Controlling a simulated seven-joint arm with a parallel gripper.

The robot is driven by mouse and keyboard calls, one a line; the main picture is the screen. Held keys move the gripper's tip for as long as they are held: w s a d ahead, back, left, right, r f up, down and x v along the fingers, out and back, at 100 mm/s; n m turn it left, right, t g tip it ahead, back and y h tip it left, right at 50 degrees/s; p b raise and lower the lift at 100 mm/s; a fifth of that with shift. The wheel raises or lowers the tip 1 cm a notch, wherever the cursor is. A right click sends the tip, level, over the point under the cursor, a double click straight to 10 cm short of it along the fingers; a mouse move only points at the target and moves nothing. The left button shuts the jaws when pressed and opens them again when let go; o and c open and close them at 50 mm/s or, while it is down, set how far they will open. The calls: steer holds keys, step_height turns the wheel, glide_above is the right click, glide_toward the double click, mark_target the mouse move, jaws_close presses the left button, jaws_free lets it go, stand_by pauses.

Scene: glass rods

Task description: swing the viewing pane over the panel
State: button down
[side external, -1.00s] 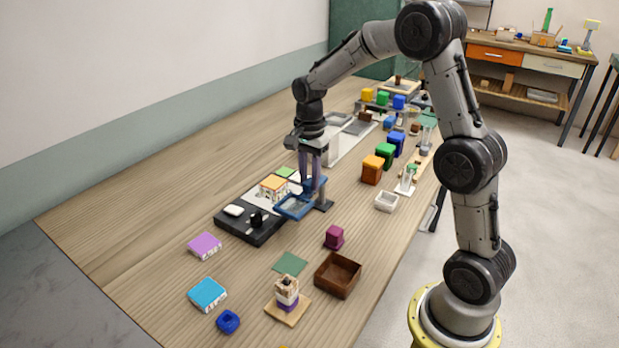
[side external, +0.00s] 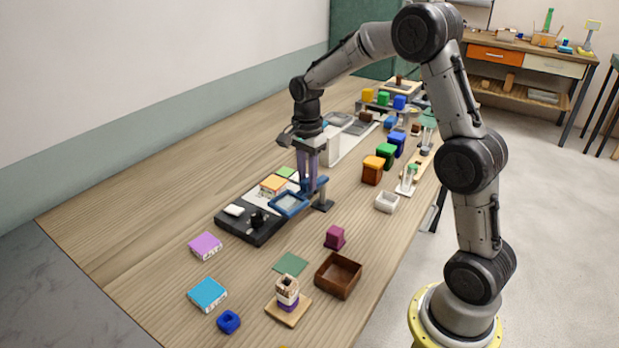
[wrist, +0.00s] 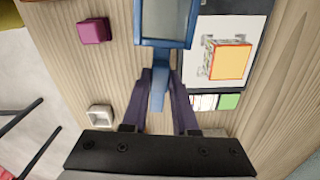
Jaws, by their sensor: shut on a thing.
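The viewing pane (side external: 289,204) is a blue frame around a clear sheet, beside the right edge of the panel. It also shows in the wrist view (wrist: 166,18), where its edge meets or slightly overlaps the panel's edge. The panel (side external: 249,229) is a black base with a white sheet (wrist: 252,28), an orange-topped block (wrist: 230,62) and a green tile (wrist: 229,101). A white piece and a black knob sit on its near end. My gripper (side external: 308,187) is shut on the pane's blue handle (wrist: 158,92), which shows between the fingers. A dark post stands by the pane.
A maroon block (side external: 334,237), a brown open box (side external: 338,276) and a small white tray (side external: 387,202) stand to the right. Purple (side external: 205,246) and cyan (side external: 207,294) boxes lie nearer. Several coloured blocks stand farther back. The table left of the panel is clear.

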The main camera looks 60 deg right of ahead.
steer(key=w+m, duration=0.1)
steer(key=m, duration=0.1)
steer(key=w+d+m, duration=0.1)
steer(key=m, duration=0.2)
steer(key=w+d+m, duration=0.1)
steer(key=w+m, duration=0.1)
steer(key=m, duration=0.1)
steer(key=shift+d, duration=0.15)
steer(key=shift+w+d+r+m, duration=0.15)
steer(key=shift+d+m, duration=0.1)
steer(key=shift+m, duration=0.35)
steer(key=shift+w+d+f+m, duration=0.1)
steer(key=shift+w+d+m, duration=0.1)
steer(key=shift+m, duration=0.4)
steer(key=c, duration=0.7)
jaws_free()
step_height(320, 180, up, 14)
steer(key=shift+f, duration=0.1)
